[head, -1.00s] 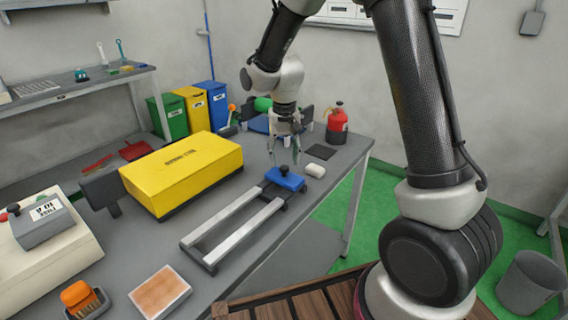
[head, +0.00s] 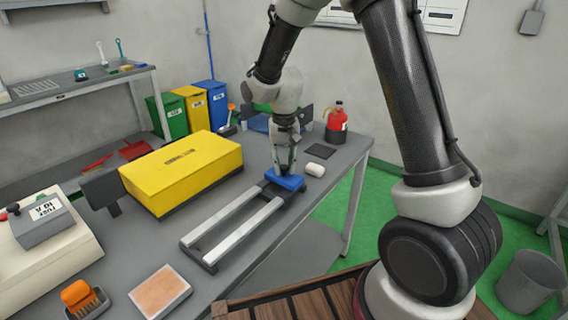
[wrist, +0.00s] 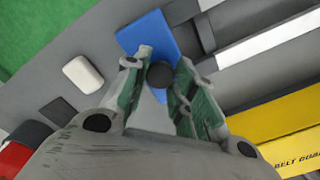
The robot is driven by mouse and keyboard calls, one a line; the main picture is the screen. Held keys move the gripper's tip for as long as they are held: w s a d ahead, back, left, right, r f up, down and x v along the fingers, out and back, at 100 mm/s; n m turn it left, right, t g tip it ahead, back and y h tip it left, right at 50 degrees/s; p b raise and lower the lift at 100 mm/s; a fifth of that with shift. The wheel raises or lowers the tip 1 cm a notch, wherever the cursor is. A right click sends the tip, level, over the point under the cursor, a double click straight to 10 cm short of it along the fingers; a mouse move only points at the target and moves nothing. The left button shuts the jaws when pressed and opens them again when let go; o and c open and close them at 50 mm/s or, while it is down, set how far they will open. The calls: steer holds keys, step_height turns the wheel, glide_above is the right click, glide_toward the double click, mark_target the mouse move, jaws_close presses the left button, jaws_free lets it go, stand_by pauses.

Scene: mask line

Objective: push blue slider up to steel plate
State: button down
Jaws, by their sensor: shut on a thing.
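The blue slider (head: 288,183) sits at the far end of two pale parallel rails (head: 236,229). It also shows in the wrist view (wrist: 150,32), with a round black knob (wrist: 160,74) on top. My gripper (head: 285,171) is down on the slider, pointing downward. In the wrist view its green-padded fingers (wrist: 160,80) stand on either side of the knob, shut on it. A dark crossbar (head: 199,259) joins the rails at the near end. I cannot tell for sure which part is the steel plate.
A yellow box marked as a belt guard (head: 185,170) stands left of the rails. A white block (head: 315,169) lies close right of the slider, with a red container (head: 337,122) behind it. The space above the rails is clear.

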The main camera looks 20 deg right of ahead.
steer(key=s+a, duration=0.9)
steer(key=a, duration=0.3)
steer(key=s+a, duration=0.9)
steer(key=a, duration=0.4)
steer(key=shift+s+a, duration=0.2)
steer(key=shift+s, duration=0.05)
steer(key=c, duration=1.1)
jaws_free()
steer(key=shift+a, duration=0.15)
steer(key=shift+c, duration=0.2)
step_height(320, 180, up, 12)
